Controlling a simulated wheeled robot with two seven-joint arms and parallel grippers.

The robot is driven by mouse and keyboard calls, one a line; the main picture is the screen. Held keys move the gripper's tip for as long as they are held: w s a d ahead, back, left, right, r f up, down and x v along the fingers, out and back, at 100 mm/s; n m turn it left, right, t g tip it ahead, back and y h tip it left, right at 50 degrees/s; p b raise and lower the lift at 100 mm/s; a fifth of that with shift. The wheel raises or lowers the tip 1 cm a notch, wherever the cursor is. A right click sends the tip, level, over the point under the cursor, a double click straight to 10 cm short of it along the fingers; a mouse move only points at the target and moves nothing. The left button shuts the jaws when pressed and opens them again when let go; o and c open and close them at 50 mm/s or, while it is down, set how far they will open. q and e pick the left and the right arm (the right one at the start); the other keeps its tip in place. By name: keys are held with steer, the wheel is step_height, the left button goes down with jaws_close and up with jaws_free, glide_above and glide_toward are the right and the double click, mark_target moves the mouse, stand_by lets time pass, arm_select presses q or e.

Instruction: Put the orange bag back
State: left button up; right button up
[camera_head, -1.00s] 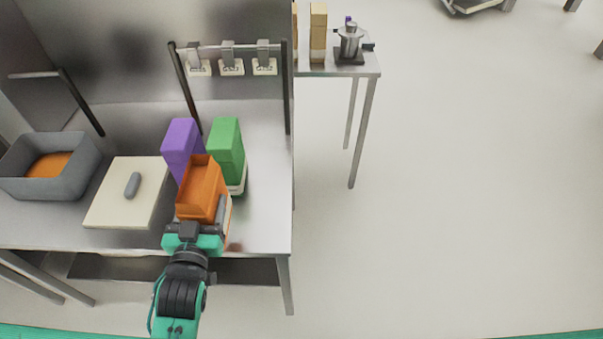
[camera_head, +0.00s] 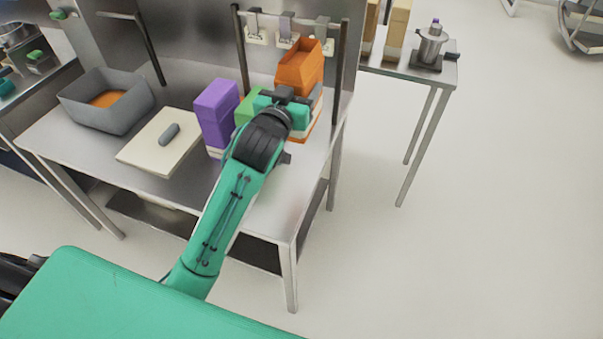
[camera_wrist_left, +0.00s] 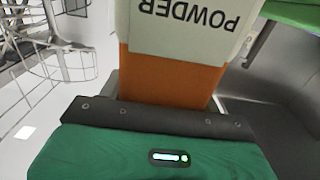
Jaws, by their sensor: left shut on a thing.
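The orange bag (camera_head: 298,72) is upright, open-topped, at the right end of the steel table in the head view, just in front of the clip rack. My left gripper (camera_head: 286,100) is shut on it from the near side. In the left wrist view the orange bag (camera_wrist_left: 165,78) shows a pale label reading POWDER, upside down, close to the gripper's palm. I cannot tell whether its base touches the table. The purple bag (camera_head: 217,108) stands to the left. The green bag (camera_head: 248,104) is between them, largely hidden by my arm. My right gripper is not in view.
A rack with hanging clips (camera_head: 288,30) stands behind, its black post (camera_head: 340,70) right of the orange bag. A grey bin (camera_head: 107,115) with orange contents and a white board (camera_head: 150,150) with a grey handle are left. A side table (camera_head: 440,75) holds boxes and a pot.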

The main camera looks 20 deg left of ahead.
arm_select(q)
steer(key=shift+w+a+r+b, duration=0.15)
steer(key=shift+w+r+b, duration=0.2)
steer(key=shift+w+r, duration=0.55)
step_height(320, 180, down, 20)
steer(key=shift+r, duration=0.2)
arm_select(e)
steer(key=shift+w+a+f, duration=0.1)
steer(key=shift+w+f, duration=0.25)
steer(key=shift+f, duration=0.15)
arm_select(q)
steer(key=shift+s, duration=0.1)
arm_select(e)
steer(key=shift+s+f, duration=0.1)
arm_select(q)
steer(key=o, duration=0.8)
steer(key=shift+f, duration=0.2)
steer(key=o, duration=0.4)
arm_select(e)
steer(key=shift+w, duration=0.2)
arm_select(q)
steer(key=s+b, duration=0.1)
steer(key=s, duration=0.5)
steer(key=s+b, duration=0.1)
steer(key=s, duration=0.5)
steer(key=shift+a+r, duration=0.2)
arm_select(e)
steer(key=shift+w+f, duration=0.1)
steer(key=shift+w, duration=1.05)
